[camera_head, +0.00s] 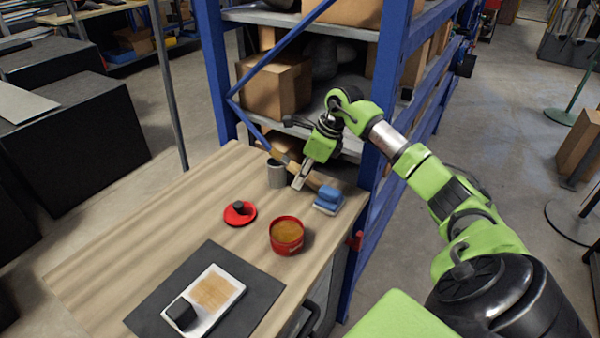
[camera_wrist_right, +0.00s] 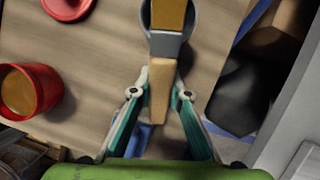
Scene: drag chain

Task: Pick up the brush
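The brush lies across the top of the grey cup (camera_head: 277,175); its wooden handle (camera_wrist_right: 160,88) points toward my right gripper. In the right wrist view its grey ferrule (camera_wrist_right: 166,44) and golden-brown end (camera_wrist_right: 169,14) lie over the cup's rim. My right gripper (camera_head: 297,186) reaches down at the handle, beside the cup. In the wrist view its fingertips (camera_wrist_right: 162,75) flank the handle closely, one on each side. Whether they press on it I cannot tell. My left gripper is not in view.
A blue block-like thing (camera_head: 329,197) sits right of the gripper. A red tin (camera_head: 287,235), a red lid (camera_head: 240,214) and a white tray (camera_head: 224,297) on a dark mat (camera_head: 150,312) are on the wooden table (camera_head: 130,255). A blue shelf post (camera_head: 213,70) stands behind.

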